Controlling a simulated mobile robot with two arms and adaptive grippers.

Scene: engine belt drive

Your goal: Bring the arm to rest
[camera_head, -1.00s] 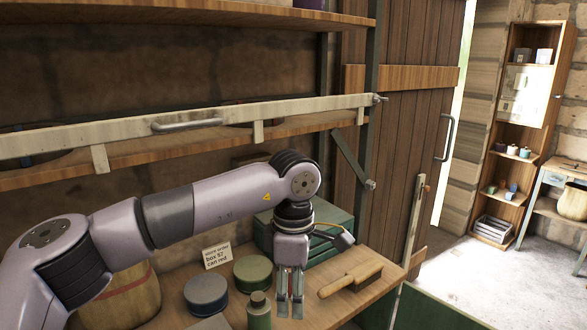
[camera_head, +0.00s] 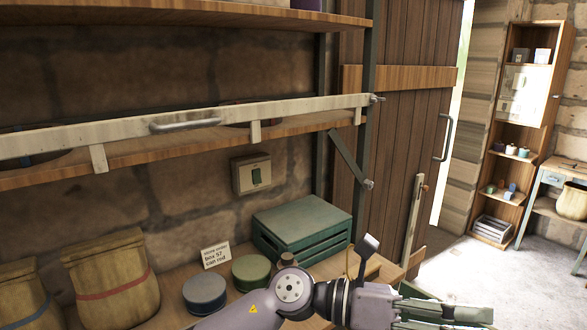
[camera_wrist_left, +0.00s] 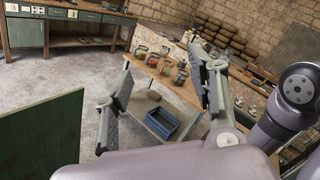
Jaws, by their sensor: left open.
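My left arm (camera_head: 290,288) comes in low along the bottom edge of the head view, in front of the workbench. My left gripper (camera_head: 468,317) points to the right at the bottom right, clear of the bench items. In the left wrist view its fingers (camera_wrist_left: 162,92) stand apart with nothing between them, so it is open and empty. Beyond them are a distant table with jars (camera_wrist_left: 165,67) and a blue crate (camera_wrist_left: 162,122) below. My right gripper does not show.
Sacks (camera_head: 112,280) stand at left. A pale rail (camera_head: 220,121) crosses the shelf. Floor (camera_head: 475,272) at right is clear.

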